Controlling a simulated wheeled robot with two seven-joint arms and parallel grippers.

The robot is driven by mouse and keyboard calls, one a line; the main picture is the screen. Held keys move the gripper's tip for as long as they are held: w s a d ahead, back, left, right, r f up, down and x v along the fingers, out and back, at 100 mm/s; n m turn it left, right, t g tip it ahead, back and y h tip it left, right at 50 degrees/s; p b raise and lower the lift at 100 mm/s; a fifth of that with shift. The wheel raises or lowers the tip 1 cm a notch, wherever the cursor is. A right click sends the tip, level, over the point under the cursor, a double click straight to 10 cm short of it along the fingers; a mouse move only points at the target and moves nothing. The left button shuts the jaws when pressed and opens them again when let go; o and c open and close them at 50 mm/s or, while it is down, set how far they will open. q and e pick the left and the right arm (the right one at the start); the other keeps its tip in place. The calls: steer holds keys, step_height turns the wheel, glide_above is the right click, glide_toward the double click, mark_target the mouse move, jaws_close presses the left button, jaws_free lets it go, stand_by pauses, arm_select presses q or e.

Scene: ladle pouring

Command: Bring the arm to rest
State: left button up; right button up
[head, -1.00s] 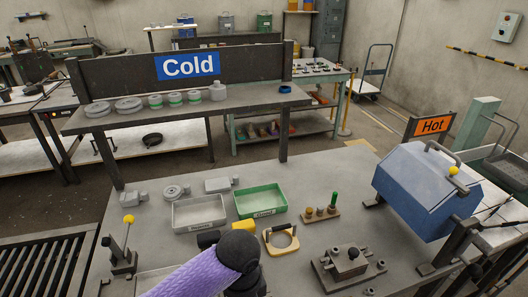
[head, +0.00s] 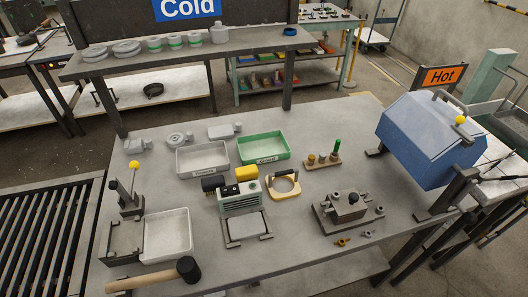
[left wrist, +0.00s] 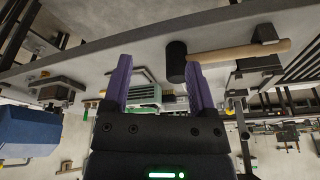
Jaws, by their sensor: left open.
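My left gripper (left wrist: 161,82) shows in the left wrist view with its two purple fingers spread apart and nothing between them. Beyond the fingers, the table appears upside down, with the mallet (left wrist: 176,62) near one fingertip in the picture; I cannot tell the distance. Neither arm shows in the head view. There, the mallet (head: 187,269) lies on the front left of the grey table (head: 290,240), its wooden handle pointing left. My right gripper is in neither view.
A small green-and-cream machine (head: 239,198) stands mid-table, near a grey tray (head: 203,158) and a green tray (head: 263,147). A blue box (head: 430,140) by the Hot sign (head: 441,76) stands right. A lever stand (head: 132,195) is at left.

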arm_select(q)
steer(key=s+f+g+b, duration=0.1)
steer(key=s+f+b, duration=0.15)
steer(key=f, duration=0.95)
steer(key=s+f+b, duration=0.1)
steer(key=f+b, duration=0.2)
steer(key=f, duration=0.9)
steer(key=s+a+f+g+b, duration=0.1)
steer(key=s+a+f+b, duration=0.2)
steer(key=s+f, duration=0.9)
steer(key=shift+s+f+m+g, duration=0.3)
steer(key=shift+s, duration=0.05)
